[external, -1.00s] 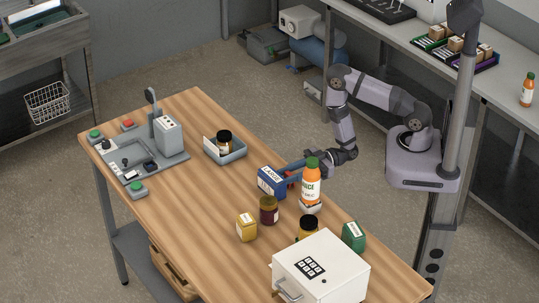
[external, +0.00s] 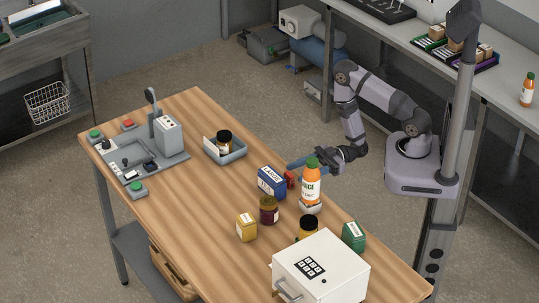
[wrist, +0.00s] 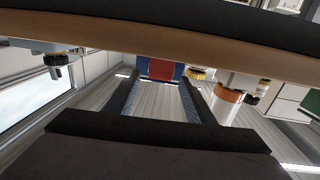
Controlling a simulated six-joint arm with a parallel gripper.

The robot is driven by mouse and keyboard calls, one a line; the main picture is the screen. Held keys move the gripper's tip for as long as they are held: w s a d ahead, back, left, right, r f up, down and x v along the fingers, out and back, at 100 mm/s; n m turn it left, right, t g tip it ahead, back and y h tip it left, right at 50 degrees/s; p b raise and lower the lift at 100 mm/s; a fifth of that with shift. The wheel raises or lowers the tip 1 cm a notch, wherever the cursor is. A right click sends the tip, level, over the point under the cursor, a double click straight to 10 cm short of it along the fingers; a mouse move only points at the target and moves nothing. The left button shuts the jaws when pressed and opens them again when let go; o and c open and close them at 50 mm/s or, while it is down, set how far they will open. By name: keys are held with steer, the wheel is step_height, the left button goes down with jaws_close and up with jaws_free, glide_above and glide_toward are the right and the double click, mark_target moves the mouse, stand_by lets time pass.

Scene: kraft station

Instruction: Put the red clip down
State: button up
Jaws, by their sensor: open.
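The red clip (external: 290,179) stands on the wooden table, right beside the blue and white box (external: 270,181) and left of the orange juice bottle (external: 311,186). In the wrist view the red clip (wrist: 168,71) shows beyond the fingertips, next to a blue surface, partly cut off by a brown edge above. My gripper (external: 295,164) is open and empty, just behind the clip near the table's far edge. Its two fingers (wrist: 160,95) frame a gap with nothing held in it. I cannot tell whether the clip touches the box.
A dark red jar (external: 268,211), a yellow container (external: 246,228), a black-lidded jar (external: 308,229), a green container (external: 353,236) and a white safe (external: 320,272) stand nearby. A grey tray (external: 232,155) holds a jar. The table's near middle is clear.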

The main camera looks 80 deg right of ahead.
steer(key=shift+b+v, duration=0.35)
steer(key=shift+v, duration=0.95)
steer(key=c, duration=0.5)
